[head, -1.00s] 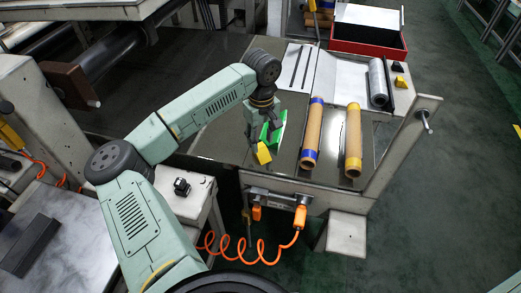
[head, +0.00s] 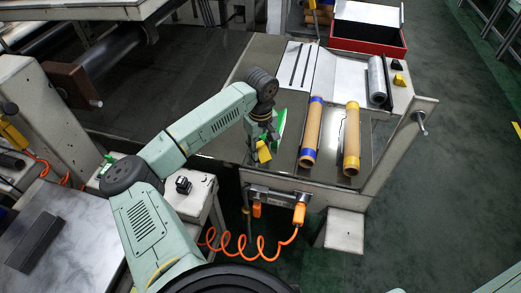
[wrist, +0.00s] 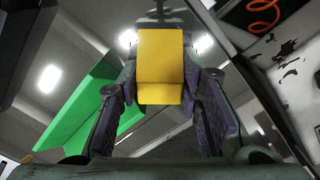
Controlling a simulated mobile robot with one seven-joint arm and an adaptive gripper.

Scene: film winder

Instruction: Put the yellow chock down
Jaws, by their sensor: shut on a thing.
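My gripper (wrist: 160,88) is shut on a yellow chock (wrist: 160,62), which stands up between its two fingers in the wrist view. In the head view the held yellow chock (head: 264,152) shows below my wrist, near the front left edge of the grey table (head: 228,146). My gripper (head: 258,142) is partly hidden there by my arm. I cannot tell whether the chock touches the table. A green piece (head: 282,122) is just behind and right of my gripper; it also shows at the left of the wrist view (wrist: 80,108).
Two brown rolls (head: 311,135) (head: 351,140) lie right of my gripper. Another yellow chock (head: 399,80) and a black chock (head: 397,65) sit at the back right, near a silver roll (head: 377,80). A red box (head: 366,45) is behind. An orange coiled hose (head: 245,250) hangs in front.

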